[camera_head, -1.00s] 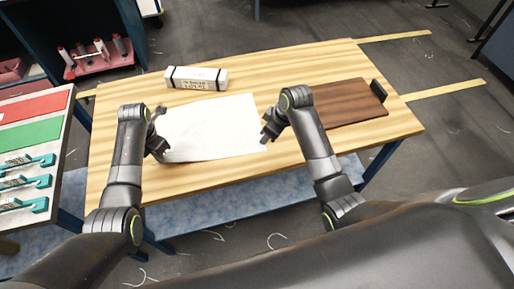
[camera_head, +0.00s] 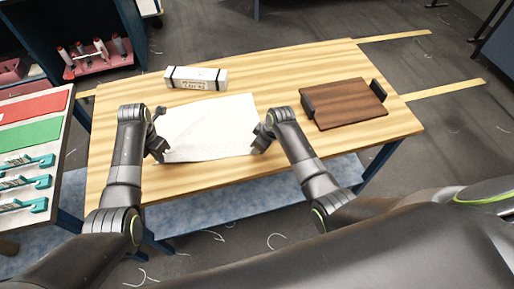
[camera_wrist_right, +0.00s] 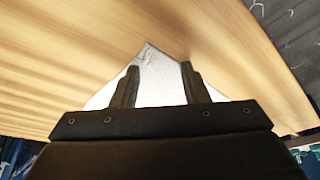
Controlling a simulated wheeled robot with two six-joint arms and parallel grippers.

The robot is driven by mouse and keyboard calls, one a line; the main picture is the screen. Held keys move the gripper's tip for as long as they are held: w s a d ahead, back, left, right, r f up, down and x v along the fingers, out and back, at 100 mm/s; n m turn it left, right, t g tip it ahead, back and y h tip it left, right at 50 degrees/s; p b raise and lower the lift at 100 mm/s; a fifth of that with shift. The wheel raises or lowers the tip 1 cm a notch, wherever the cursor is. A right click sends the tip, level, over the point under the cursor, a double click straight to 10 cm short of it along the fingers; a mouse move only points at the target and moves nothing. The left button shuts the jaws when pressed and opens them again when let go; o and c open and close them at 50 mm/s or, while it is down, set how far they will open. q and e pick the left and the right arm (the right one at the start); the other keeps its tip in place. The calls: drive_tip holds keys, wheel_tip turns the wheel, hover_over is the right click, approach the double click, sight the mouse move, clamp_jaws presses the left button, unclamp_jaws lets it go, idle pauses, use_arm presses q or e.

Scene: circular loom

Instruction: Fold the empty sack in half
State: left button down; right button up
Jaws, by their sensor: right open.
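The empty sack (camera_head: 208,128) is a white sheet lying flat and unfolded on the wooden table. My left gripper (camera_head: 158,134) is at its left edge, with its fingers apart; whether they touch the sack cannot be told. My right gripper (camera_head: 262,133) is open at the sack's right edge. In the right wrist view, a pale corner of the sack (camera_wrist_right: 150,75) shows between and beyond the open fingers of the right gripper (camera_wrist_right: 160,75). The fingers hide part of the sack there.
A white block with dark bands (camera_head: 196,78) lies behind the sack. A dark brown board with black end pieces (camera_head: 345,104) lies on the right of the table (camera_head: 235,180). A side bench at left holds red and green panels (camera_head: 30,133) and teal clips.

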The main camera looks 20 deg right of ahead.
drive_tip(key=shift+s+f, duration=0.1)
clamp_jaws()
idle(0.6)
drive_tip(key=shift+r, duration=2.55)
